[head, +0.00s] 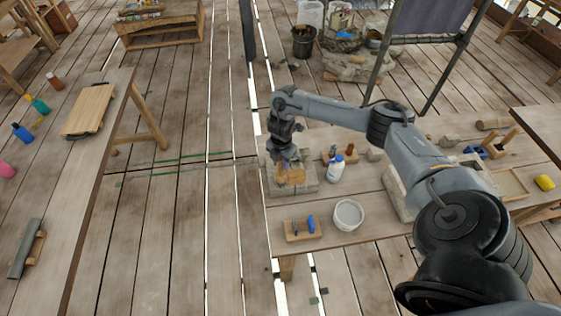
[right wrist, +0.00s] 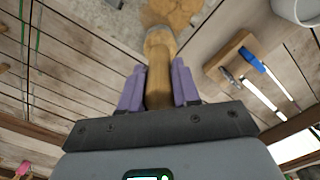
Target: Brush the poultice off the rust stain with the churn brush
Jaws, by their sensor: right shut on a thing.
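My right gripper (head: 285,154) is above the pale stone block (head: 308,188) at the left end of the right-hand bench. In the right wrist view its purple fingers (right wrist: 159,90) are shut on the wooden handle of the churn brush (right wrist: 159,66). The brush's grey collared head points away from the gripper, toward the tan, crumbly poultice (right wrist: 178,12). The poultice also shows as a tan patch on the block in the head view (head: 291,177). I cannot tell whether the bristles touch it. The rust stain cannot be made out. My left gripper is out of view.
A white bottle (head: 336,170) stands just right of the block. A white bucket (head: 348,214) and a wooden rack with a blue-handled tool (head: 302,231) are nearer the bench front. Another stone (head: 396,195) stands further right.

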